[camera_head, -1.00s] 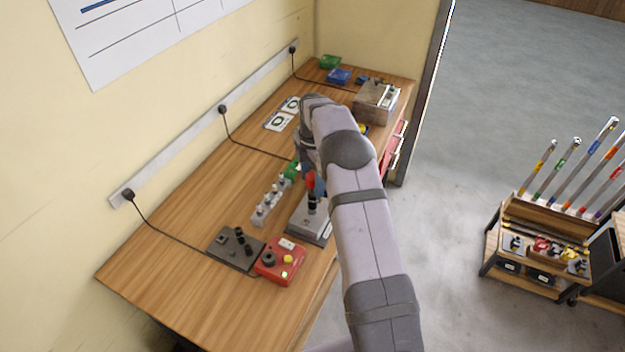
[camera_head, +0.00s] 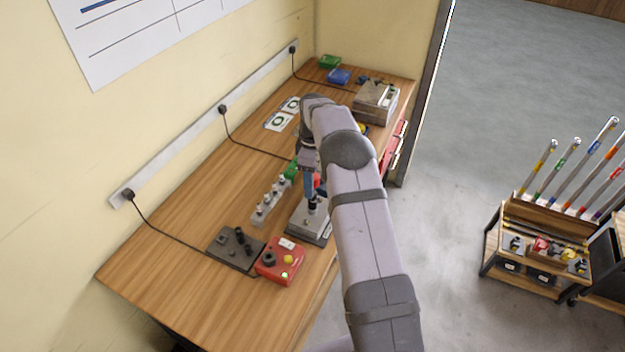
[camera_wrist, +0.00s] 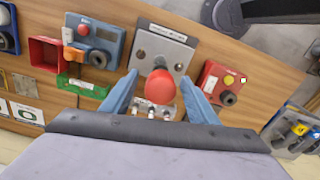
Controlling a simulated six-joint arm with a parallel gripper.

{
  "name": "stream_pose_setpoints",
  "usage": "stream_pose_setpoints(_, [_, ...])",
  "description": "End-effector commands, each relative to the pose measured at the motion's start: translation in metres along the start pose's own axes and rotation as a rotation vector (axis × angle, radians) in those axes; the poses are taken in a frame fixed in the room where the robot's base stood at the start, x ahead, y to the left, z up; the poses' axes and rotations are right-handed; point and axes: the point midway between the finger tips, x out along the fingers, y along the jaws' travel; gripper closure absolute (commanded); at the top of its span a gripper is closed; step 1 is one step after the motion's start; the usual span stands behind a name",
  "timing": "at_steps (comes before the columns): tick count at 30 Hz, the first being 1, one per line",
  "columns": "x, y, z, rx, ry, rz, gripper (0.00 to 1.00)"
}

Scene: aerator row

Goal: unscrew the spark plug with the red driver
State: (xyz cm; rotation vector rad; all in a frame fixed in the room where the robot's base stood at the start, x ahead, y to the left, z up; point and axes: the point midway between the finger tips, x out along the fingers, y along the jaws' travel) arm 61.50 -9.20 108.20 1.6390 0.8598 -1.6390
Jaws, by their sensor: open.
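The red driver (camera_wrist: 159,87) stands upright on the grey metal block, its red handle top facing the wrist camera. In the head view the red handle (camera_head: 317,181) is mostly hidden behind my gripper, with its dark lower part below. My gripper (camera_wrist: 160,92) is open, with one blue finger on each side of the red handle; I cannot tell whether they touch it. In the head view my gripper (camera_head: 309,190) is over the grey block (camera_head: 301,222). I cannot make out the spark plug under the driver; the block's hole or socket there is hidden.
A pale rack (camera_head: 262,211) with several small plugs stands left of the block. A red box (camera_head: 279,262) with a yellow button and a dark plate (camera_head: 232,249) lie in front. A green tray (camera_wrist: 82,88) and red bin (camera_wrist: 46,55) are near the block. The wooden bench front-left is clear.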

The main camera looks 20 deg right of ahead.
Motion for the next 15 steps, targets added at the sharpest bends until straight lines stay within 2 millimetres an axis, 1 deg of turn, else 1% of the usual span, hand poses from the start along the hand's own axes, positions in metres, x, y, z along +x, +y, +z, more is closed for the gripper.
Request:
stream_pose_setpoints(3, [0.0000, 0.0000, 0.0000, 0.081, 0.000, 0.000, 0.46])
stream_pose_setpoints(5, [0.0000, 0.0000, 0.0000, 0.101, 0.000, 0.000, 0.46])
stream_pose_setpoints(15, [-0.0011, -0.0002, 0.0000, 0.109, 0.000, 0.000, 0.46])
